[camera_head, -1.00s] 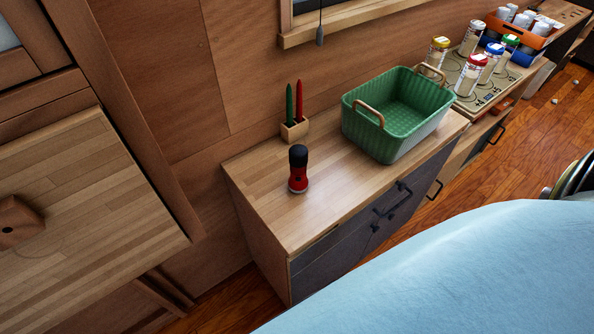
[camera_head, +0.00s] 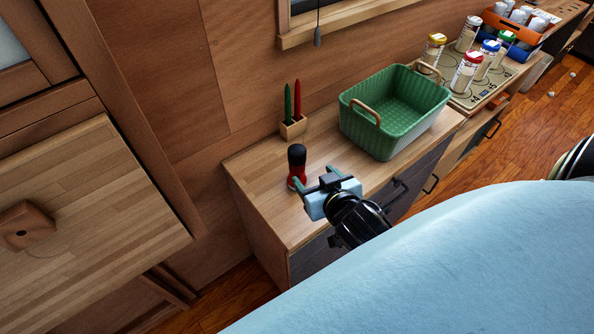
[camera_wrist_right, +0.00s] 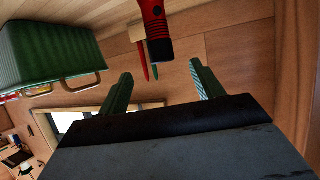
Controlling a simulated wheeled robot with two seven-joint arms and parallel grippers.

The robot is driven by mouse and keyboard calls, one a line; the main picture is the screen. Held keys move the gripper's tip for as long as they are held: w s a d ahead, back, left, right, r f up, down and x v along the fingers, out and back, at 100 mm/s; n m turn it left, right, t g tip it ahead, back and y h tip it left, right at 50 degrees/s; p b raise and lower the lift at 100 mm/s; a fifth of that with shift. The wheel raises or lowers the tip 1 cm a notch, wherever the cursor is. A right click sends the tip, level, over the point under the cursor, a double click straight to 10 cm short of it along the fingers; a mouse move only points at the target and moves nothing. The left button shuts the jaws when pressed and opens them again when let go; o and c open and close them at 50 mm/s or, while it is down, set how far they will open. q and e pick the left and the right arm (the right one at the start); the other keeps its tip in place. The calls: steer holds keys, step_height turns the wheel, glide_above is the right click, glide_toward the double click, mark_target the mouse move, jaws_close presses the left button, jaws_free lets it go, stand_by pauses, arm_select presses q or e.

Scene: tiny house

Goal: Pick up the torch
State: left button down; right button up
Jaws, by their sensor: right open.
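The torch (camera_head: 297,158), red with a black top, stands upright near the left end of the wooden cabinet top. In the right wrist view the torch (camera_wrist_right: 155,25) shows upside down at the top, ahead of the fingertips and between them sideways. My right gripper (camera_head: 314,177) is open and empty, just right of the torch in the head view, and it hides part of the torch's lower end. The two green fingers of my right gripper (camera_wrist_right: 160,78) are spread apart in the wrist view. My left gripper is not in view.
A green basket (camera_head: 395,110) with tan handles stands right of the torch. A small wooden holder (camera_head: 293,130) with a green and a red pencil-like stick stands behind it. Lidded jars (camera_head: 466,72) stand farther right. The cabinet top (camera_head: 250,170) left of the torch is clear.

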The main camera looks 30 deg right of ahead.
mark_target(294, 152)
steer(key=x, duration=0.9)
steer(key=r+x, duration=0.1)
steer(key=x, duration=0.3)
steer(key=shift+w, duration=0.55)
steer(key=shift+t, duration=0.3)
steer(key=c, duration=1.4)
